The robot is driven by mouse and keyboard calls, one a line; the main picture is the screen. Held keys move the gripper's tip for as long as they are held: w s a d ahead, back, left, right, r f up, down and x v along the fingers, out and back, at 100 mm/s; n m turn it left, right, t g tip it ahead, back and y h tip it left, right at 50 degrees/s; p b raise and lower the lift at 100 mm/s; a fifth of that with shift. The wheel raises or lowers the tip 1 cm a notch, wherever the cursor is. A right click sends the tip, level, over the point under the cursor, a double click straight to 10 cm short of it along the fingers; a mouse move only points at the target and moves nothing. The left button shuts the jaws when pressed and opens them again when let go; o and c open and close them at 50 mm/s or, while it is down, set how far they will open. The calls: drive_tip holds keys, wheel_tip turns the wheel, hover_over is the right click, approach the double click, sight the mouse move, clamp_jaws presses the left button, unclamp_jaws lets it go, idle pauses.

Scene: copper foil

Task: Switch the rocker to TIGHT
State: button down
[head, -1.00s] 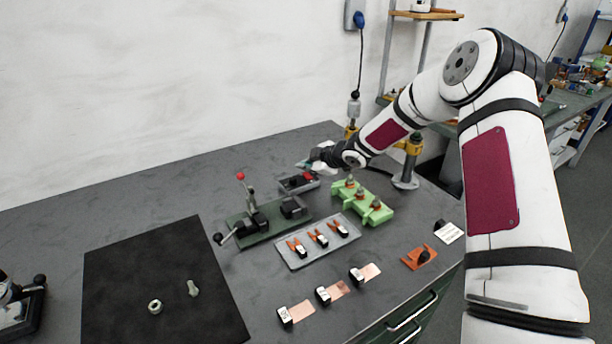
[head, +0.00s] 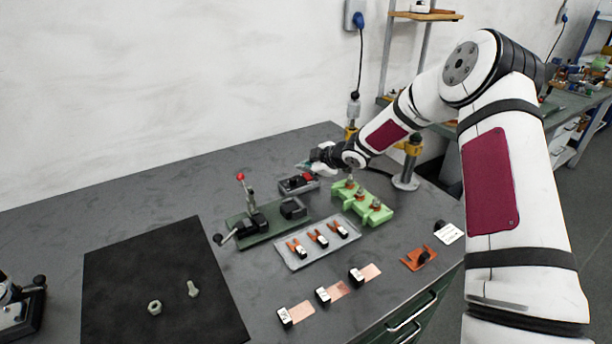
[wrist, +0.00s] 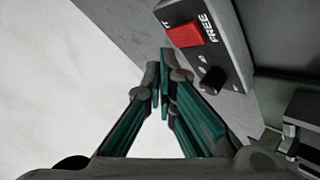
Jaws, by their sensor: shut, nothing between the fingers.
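The red rocker (wrist: 186,35) sits on a grey switch box (wrist: 236,50) in the wrist view. The word FREE shows beside one end of it; lettering at the other end is cut short and I cannot read it fully. In the head view the switch box (head: 290,187) stands at the back of the bench, with the rocker partly hidden. My gripper (wrist: 163,58) is shut and empty. Its fingertips are just beside the red rocker in the wrist view; I cannot tell whether they touch. In the head view my gripper (head: 306,166) is over the back of the switch box.
A black knob (wrist: 212,79) stands on the box near the fingers. A green lever fixture (head: 262,222), a green block with several knobs (head: 362,205) and a grey tray of orange clips (head: 292,262) stand close in front. The black mat (head: 150,270) lies left.

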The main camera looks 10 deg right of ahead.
sight(307, 179)
drive_tip(key=shift+f, duration=0.1)
drive_tip(key=shift+f+b, duration=0.3)
drive_tip(key=shift+w+f, duration=0.1)
drive_tip(key=shift+f, duration=0.2)
idle(0.6)
drive_tip(key=shift+r, duration=0.15)
idle(0.3)
drive_tip(key=shift+r, duration=0.55)
drive_tip(key=shift+s+d+r+p, duration=0.1)
drive_tip(key=shift+s+r+p, duration=0.15)
drive_tip(key=shift+r+p, duration=0.8)
drive_tip(key=shift+s+r+p, duration=0.25)
drive_tip(key=shift+r+p, duration=0.4)
drive_tip(key=shift+r, duration=0.8)
